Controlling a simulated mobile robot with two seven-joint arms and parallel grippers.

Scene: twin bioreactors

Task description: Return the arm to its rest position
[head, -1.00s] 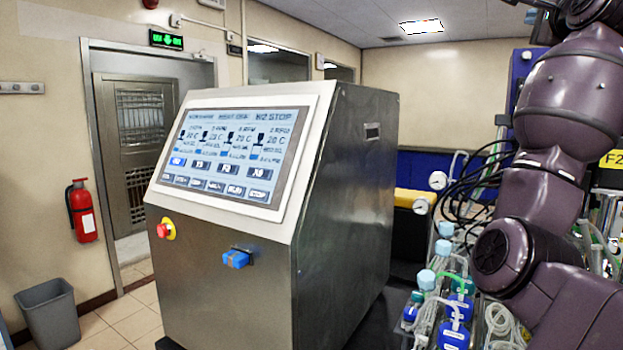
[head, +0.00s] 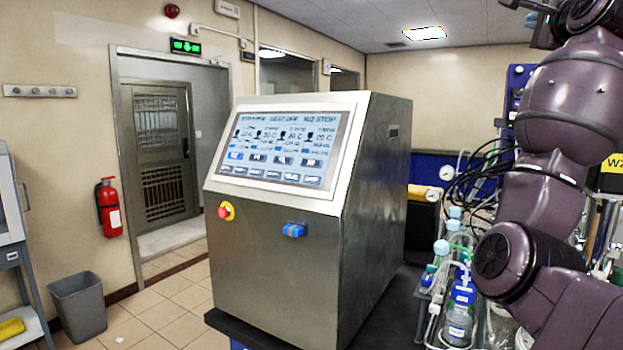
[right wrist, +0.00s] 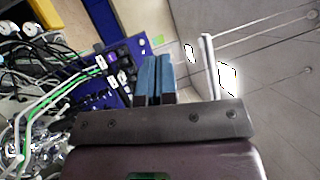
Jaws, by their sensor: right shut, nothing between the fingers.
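My right arm (head: 560,130) stands folded along the right side of the head view, its upper part reaching to the top edge. In the right wrist view, the two blue fingers of my right gripper (right wrist: 155,72) lie close side by side, shut with nothing between them. They point toward the ceiling and a blue panel, touching nothing that I can see. My left arm and gripper do not show in either view.
A steel console (head: 290,250) with a touchscreen (head: 283,147) stands at the centre. Bottles and tubing (head: 458,305) are close beside my right arm. A grey bin (head: 78,305) and a fire extinguisher (head: 109,207) are at the left. Tiled floor (head: 170,320) is open between bin and console.

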